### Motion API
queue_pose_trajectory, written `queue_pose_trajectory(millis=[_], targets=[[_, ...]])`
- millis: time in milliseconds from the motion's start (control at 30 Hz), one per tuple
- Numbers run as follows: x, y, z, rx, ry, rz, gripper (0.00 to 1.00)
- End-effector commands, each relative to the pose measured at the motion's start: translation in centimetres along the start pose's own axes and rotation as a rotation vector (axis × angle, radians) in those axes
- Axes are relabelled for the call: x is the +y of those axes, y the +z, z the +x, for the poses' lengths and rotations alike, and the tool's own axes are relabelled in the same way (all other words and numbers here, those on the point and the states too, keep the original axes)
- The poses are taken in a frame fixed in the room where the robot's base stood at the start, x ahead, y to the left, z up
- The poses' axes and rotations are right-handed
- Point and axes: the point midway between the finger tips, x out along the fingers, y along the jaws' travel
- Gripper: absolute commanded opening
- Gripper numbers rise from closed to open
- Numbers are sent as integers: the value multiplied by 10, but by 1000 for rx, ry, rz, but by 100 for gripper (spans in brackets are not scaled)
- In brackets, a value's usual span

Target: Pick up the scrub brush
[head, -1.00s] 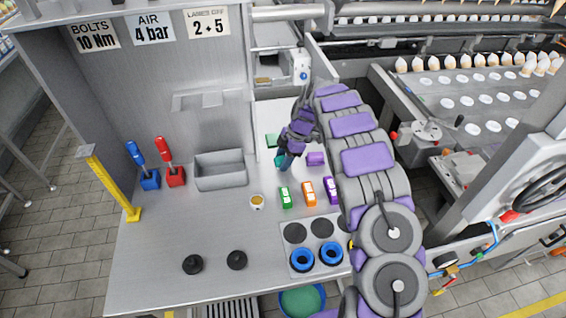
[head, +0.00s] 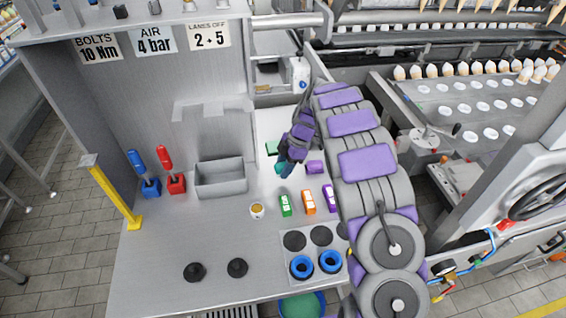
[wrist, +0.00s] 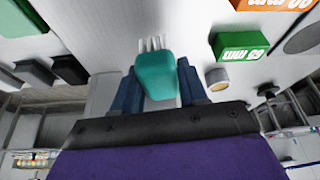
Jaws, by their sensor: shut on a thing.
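The scrub brush is a teal block (wrist: 156,76) with white bristles showing past its far end in the wrist view. My gripper (wrist: 159,84) has its blue fingers on either side of the block and is shut on it. In the head view my gripper (head: 287,166) reaches down over the back of the workbench, and a bit of the teal brush (head: 280,168) shows beside the fingers. The arm hides part of that area, and I cannot tell whether the brush is clear of the surface.
Green (head: 285,205), orange (head: 308,202) and purple (head: 329,198) blocks stand in a row in front of the gripper. A small cup (head: 257,210), a grey bin (head: 221,179) and a panel with blue rings (head: 302,267) are nearby.

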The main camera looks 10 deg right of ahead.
Motion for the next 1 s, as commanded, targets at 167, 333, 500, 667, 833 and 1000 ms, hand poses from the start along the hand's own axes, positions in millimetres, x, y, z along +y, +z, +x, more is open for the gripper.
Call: queue_pose_trajectory(millis=[167, 333, 500, 667, 833, 1000], targets=[[-15, -4, 0, 0, -3, 0, 12], [-28, -8, -1, 0, 0, -1, 12], [-42, -11, -1, 0, 1, 0, 12], [-58, -15, -1, 0, -1, 0, 12], [-74, -18, 0, 0, -2, 1, 12], [-91, -23, -2, 2, 0, 0, 12]])
